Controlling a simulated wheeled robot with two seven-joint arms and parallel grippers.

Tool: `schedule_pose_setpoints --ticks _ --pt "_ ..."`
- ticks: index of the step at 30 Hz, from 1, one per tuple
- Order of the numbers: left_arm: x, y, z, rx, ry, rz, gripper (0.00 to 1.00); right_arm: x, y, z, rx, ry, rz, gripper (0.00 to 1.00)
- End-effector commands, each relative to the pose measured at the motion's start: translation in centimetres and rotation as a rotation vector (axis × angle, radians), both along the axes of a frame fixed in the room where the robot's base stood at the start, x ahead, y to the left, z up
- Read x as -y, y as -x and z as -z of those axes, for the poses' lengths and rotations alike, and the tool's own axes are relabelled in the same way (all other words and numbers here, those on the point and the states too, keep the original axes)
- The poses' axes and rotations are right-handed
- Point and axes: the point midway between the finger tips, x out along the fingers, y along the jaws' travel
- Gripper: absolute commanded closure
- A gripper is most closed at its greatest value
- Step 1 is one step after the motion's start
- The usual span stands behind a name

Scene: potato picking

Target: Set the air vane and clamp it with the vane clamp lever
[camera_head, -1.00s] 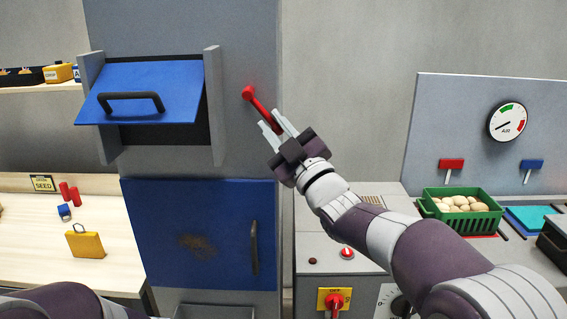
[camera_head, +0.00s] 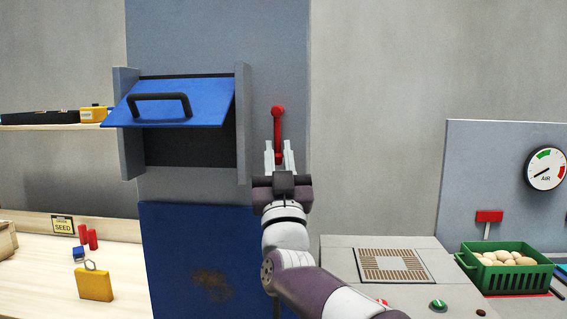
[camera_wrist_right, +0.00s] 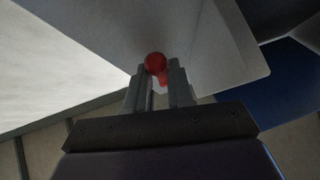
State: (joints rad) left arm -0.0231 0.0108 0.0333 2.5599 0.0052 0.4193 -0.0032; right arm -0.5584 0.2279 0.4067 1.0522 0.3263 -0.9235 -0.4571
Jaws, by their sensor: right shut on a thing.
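A blue tilted flap (camera_head: 172,103) with a black handle (camera_head: 159,106) hangs between two grey side plates on the grey cabinet, its lower edge standing out from a dark opening. It looks like the air vane. Right of it, a red lever (camera_head: 278,128), seemingly the vane clamp lever, points straight down from its round pivot. My right gripper (camera_head: 280,155) is shut on the lever's lower end. In the right wrist view the red lever's round end (camera_wrist_right: 156,64) shows between the fingers (camera_wrist_right: 160,90). My left gripper is out of view.
A blue door (camera_head: 185,260) is below the flap. At right are a grey console (camera_head: 340,262) with a slotted grille, a green crate (camera_head: 505,281) of potatoes, a red-handled lever (camera_head: 489,216) and an air gauge (camera_head: 545,169). A wooden bench (camera_head: 120,240) is at left.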

Motion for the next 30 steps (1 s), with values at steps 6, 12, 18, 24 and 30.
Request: schedule_pose_setpoints --ticks 6,12,18,24,30 --pt "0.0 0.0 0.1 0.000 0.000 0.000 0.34 -0.1 0.1 -0.3 0.005 -0.023 -0.001 1.00" --pt "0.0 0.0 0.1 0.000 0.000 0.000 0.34 -0.1 0.1 -0.4 0.006 -0.024 -0.001 1.00" --pt "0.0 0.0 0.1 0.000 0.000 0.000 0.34 -0.1 0.1 -0.4 0.007 -0.024 0.000 0.61" --pt "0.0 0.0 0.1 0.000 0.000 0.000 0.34 -0.1 0.1 -0.2 0.004 -0.022 0.001 0.61" --pt "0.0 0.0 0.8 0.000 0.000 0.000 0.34 0.0 1.0 0.9 0.004 -0.022 -0.001 0.61"
